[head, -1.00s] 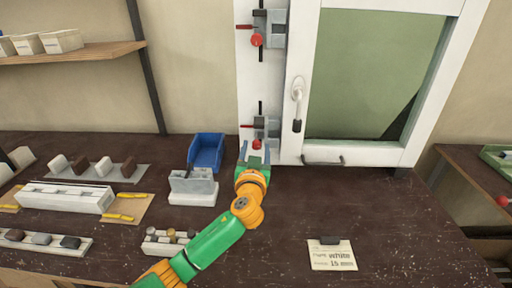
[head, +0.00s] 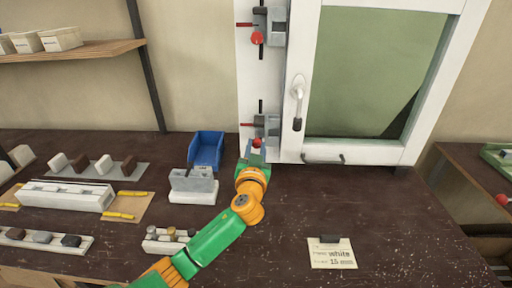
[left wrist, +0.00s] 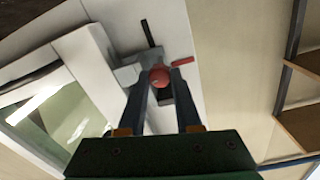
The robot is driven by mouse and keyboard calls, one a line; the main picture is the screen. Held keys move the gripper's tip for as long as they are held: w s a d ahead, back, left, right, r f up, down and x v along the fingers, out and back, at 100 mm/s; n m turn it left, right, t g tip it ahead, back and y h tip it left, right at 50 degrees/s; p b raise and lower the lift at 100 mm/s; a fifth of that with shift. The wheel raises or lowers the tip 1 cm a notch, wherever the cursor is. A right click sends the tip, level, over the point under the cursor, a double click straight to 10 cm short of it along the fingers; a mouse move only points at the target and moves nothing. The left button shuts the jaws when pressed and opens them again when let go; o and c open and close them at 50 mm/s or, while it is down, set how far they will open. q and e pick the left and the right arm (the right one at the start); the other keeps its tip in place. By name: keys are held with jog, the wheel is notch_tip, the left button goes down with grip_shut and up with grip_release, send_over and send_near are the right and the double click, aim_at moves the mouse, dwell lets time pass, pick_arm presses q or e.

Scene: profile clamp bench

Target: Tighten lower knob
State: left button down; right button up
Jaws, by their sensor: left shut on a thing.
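The lower clamp (head: 268,125) is grey and sits on the white frame post, with a black bar above it and a red handle to its left. Its red knob (head: 257,143) shows just above my left gripper (head: 256,150). In the left wrist view the red knob (left wrist: 159,77) lies between the two fingertips of my left gripper (left wrist: 161,78), which is shut on it. The upper clamp (head: 277,28) has its own red knob (head: 257,38). My right gripper is out of view.
A white-framed window with a handle (head: 298,92) stands right of the post. A blue bin (head: 206,150), a grey block holder (head: 193,186) and a note card (head: 331,254) are on the dark bench (head: 290,215). The bench around the card is clear.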

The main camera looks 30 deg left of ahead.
pick_arm(q)
jog(key=m+p, duration=0.1)
jog(key=m, duration=0.3)
jog(key=shift+r, duration=0.1)
jog(key=shift+m+p, duration=0.7)
jog(key=shift+m, duration=1)
jog(key=c, duration=0.6)
grip_release()
jog(key=b+v, duration=0.1)
jog(key=v, duration=0.6)
